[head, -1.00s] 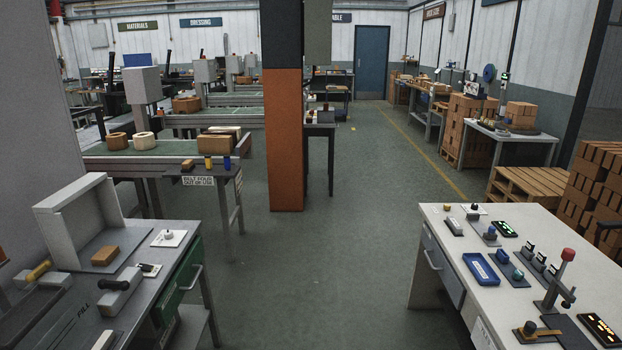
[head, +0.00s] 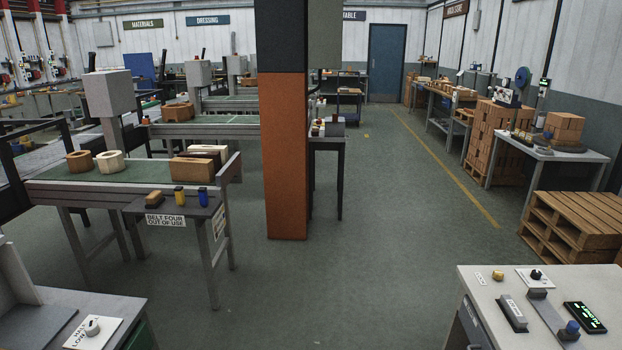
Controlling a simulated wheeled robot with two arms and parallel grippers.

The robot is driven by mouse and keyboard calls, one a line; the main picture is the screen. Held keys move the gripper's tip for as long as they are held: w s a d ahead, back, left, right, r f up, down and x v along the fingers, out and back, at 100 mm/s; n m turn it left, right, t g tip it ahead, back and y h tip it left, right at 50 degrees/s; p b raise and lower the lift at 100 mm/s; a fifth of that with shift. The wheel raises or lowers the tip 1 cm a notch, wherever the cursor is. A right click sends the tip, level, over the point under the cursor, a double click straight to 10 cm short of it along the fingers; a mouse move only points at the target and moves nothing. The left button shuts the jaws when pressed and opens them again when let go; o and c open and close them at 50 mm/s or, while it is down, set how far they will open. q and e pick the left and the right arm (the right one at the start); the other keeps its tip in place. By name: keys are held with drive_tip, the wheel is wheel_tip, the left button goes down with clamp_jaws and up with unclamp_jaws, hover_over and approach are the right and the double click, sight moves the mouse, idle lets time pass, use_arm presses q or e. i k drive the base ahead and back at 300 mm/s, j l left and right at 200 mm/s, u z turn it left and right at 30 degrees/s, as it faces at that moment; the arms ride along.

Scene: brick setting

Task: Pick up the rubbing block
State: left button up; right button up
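I cannot tell for certain which thing is the rubbing block. A small brown block (head: 154,198) lies on a grey side table (head: 136,208) at the left middle. It is beside a yellow container (head: 179,195) and a blue container (head: 203,196). On the near right bench, a grey-and-white block-like piece (head: 513,311) lies on a dark plate. Neither gripper is in view.
An orange and black pillar (head: 285,155) stands ahead, left of centre. The near left bench (head: 110,304) and near right bench (head: 478,284) flank open green floor (head: 350,270). Wooden pallets (head: 575,228) stand at the right.

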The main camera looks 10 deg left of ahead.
sight(156, 198)
drive_tip(key=i+u, duration=0.1)
drive_tip(key=i, duration=0.6)
drive_tip(key=i+u, duration=0.1)
drive_tip(key=i, duration=0.6)
drive_tip(key=i+l+u, duration=0.1)
drive_tip(key=i, duration=0.55)
drive_tip(key=i+u, duration=0.45)
drive_tip(key=i+l+u, duration=0.2)
drive_tip(key=u, duration=0.25)
drive_tip(key=i+l+u, duration=0.3)
drive_tip(key=u, duration=0.15)
drive_tip(key=i+l+u, duration=0.3)
drive_tip(key=u, duration=0.15)
drive_tip(key=l, duration=0.1)
